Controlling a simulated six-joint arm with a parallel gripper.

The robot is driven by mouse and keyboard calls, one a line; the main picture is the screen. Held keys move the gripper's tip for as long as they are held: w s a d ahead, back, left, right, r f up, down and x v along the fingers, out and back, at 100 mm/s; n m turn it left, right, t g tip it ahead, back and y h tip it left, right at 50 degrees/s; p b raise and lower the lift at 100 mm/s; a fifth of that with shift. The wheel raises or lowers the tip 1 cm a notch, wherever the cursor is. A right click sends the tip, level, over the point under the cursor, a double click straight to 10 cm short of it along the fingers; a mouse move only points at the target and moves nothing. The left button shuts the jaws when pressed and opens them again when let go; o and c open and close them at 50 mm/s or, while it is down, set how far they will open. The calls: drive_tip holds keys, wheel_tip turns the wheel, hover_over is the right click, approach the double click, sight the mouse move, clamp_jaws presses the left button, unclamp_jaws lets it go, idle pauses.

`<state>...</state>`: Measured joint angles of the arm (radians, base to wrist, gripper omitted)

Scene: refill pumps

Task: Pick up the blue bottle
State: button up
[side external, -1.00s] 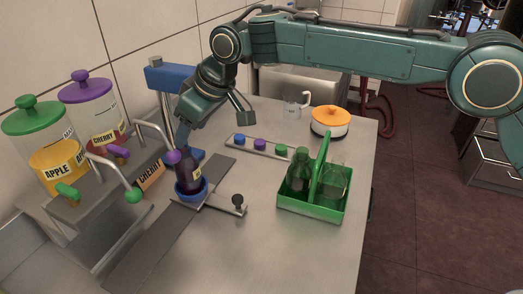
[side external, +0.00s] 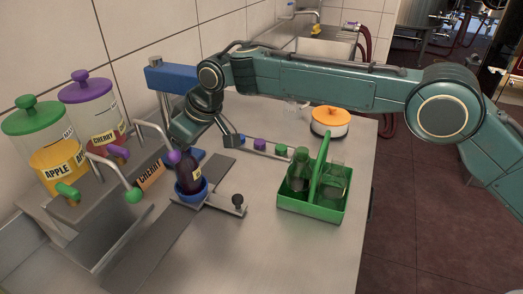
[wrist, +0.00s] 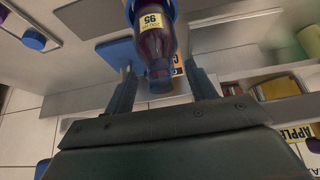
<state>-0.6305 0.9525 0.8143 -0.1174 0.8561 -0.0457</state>
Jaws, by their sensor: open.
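A dark red-purple bottle (side external: 189,178) with a yellow label stands upright in a blue ring holder (side external: 190,195), below a purple ball at a spout's end. My gripper (side external: 206,143) is open and empty, just behind and above the bottle in the side view. In the wrist view the bottle (wrist: 152,45) appears between the two fingers of my gripper (wrist: 160,66), its neck towards the palm. Whether the fingers reach around it in depth I cannot tell.
A green crate (side external: 312,208) with green-tinted bottles stands at right. A strip with blue, purple and green caps (side external: 260,144) and an orange-lidded pot (side external: 330,121) lie behind. Dispensers (side external: 57,165) and spouts crowd the left.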

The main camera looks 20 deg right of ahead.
idle(0.5)
drive_tip(key=shift+r, duration=0.1)
clamp_jaws()
